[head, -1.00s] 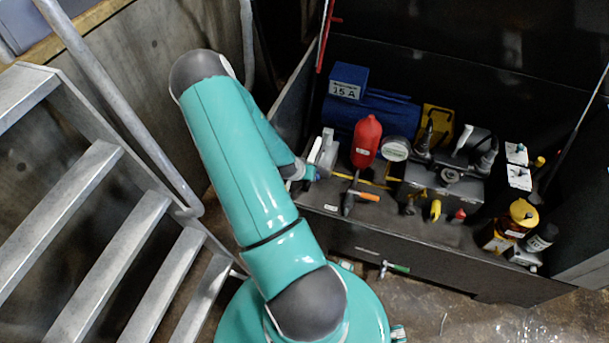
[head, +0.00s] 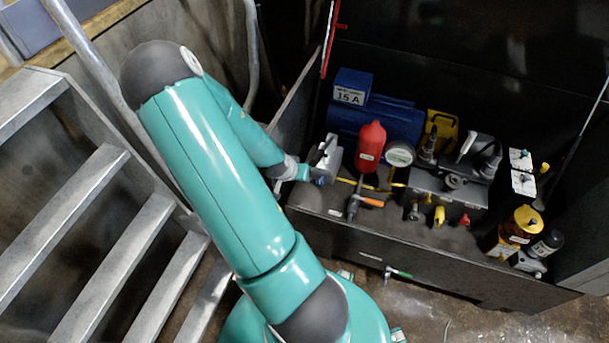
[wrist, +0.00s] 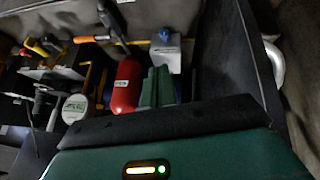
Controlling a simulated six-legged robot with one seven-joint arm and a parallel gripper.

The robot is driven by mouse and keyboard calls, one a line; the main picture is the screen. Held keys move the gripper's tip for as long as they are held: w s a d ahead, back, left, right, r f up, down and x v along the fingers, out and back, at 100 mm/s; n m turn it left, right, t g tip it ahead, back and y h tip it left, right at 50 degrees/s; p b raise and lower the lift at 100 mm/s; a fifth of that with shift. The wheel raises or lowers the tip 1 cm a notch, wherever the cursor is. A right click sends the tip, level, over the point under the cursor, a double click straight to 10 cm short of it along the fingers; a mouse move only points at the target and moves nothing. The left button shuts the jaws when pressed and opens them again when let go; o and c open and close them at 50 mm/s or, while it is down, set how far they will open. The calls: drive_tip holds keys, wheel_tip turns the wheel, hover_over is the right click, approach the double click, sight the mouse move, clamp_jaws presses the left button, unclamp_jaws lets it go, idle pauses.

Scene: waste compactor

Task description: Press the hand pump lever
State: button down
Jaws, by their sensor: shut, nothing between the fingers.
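A dark lever-like bar (head: 353,202) with an orange-ended piece beside it stands at the front left of the black tray (head: 335,228). It also shows at the top of the wrist view (wrist: 113,22). My gripper (wrist: 158,72) shows as two green fingers close together, empty, beside the red cylinder (wrist: 127,86). In the head view, the end of my arm is just left of the grey block, with the fingers mostly hidden.
The red cylinder (head: 370,146), a pressure gauge (head: 400,154) and a blue motor (head: 385,118) crowd the tray behind and right of the bar. Yellow bottles (head: 521,222) stand at the right. The tray's left wall (head: 296,105) is close to my arm. Metal stairs (head: 90,205) fill the left.

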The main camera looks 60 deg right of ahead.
drive_tip(key=shift+a+v, duration=0.25)
drive_tip(key=shift+v, duration=1.05)
drive_tip(key=shift+f, duration=0.15)
drive_tip(key=shift+a, duration=0.1)
